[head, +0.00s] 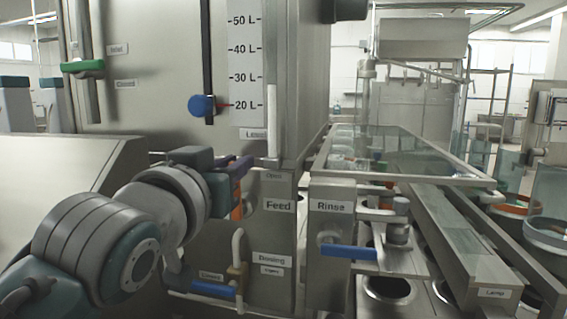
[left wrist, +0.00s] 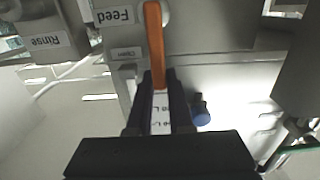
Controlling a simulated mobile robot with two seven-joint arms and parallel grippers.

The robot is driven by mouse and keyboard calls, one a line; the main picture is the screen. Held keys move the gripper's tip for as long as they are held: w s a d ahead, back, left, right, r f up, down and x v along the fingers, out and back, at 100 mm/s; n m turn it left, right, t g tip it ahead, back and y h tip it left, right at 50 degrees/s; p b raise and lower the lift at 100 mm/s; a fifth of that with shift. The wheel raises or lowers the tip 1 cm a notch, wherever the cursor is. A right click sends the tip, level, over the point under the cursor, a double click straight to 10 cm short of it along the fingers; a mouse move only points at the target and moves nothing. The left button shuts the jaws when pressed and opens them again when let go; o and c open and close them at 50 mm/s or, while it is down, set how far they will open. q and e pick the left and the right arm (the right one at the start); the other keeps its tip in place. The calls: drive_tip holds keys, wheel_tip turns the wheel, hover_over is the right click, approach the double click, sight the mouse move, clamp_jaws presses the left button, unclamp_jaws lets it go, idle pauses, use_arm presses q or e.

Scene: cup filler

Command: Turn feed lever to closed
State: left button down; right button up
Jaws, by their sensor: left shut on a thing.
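The orange feed lever (head: 237,211) is on the front of the steel tank, left of the "Feed" label (head: 278,205). In the head view my left gripper (head: 240,170) covers most of it. The left wrist view, which is upside down, shows the orange lever (left wrist: 154,35) running straight between the two dark fingers of my left gripper (left wrist: 159,88). The gripper is shut on the lever's free end. A small "Open" label (head: 273,176) sits above the "Feed" label. My right gripper is not in view.
A blue dosing lever (head: 214,290) is below the gripper, and a blue rinse lever (head: 347,253) is to the right. A blue level knob (head: 202,105) and a green inlet handle (head: 83,67) are above. A glass-topped conveyor (head: 395,150) runs at the right.

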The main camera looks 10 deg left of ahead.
use_arm(q)
drive_tip(key=shift+a+n+p, duration=0.55)
drive_tip(key=shift+a+n, duration=0.1)
drive_tip(key=shift+n, duration=0.45)
drive_tip(key=a+f+n+b, duration=0.2)
drive_tip(key=a+f+n, duration=0.3)
drive_tip(key=n, duration=1)
drive_tip(key=shift+w+a+f+n, duration=0.15)
drive_tip(key=shift+a+f+n, duration=0.2)
drive_tip(key=shift+f, duration=0.85)
drive_tip(key=c, duration=0.8)
unclamp_jaws()
